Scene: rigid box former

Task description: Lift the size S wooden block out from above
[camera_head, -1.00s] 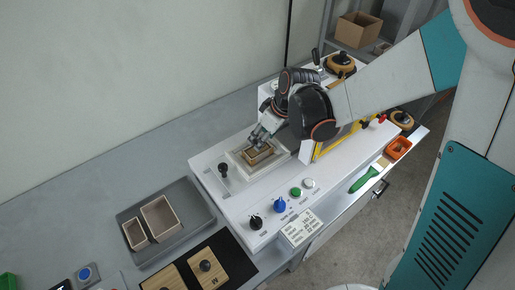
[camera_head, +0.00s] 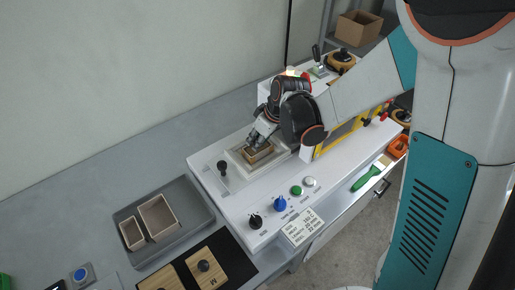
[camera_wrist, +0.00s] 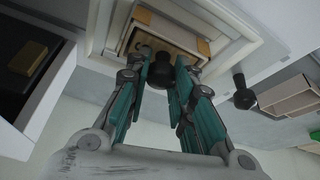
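The wooden block (camera_wrist: 178,38) sits inside a tan box with light brown corners, over the pale framed well (camera_head: 240,165) of the white machine. Its dark round knob (camera_wrist: 161,73) points toward the wrist camera. My gripper (camera_wrist: 164,62) has one finger on each side of the knob and appears shut on it. In the head view my gripper (camera_head: 259,139) comes down from above, over the block (camera_head: 259,152), and hides part of it. The size mark on this block cannot be read. Whether the block is clear of the box cannot be told.
A grey tray (camera_head: 190,235) with two open boxes (camera_head: 158,216) stands at left. Knobbed wooden blocks (camera_head: 206,268) lie on a black mat below it. A black-knobbed lever (camera_head: 222,167) stands beside the well. Control knobs (camera_head: 280,204) line the machine's front. A green-handled brush (camera_head: 367,178) lies at right.

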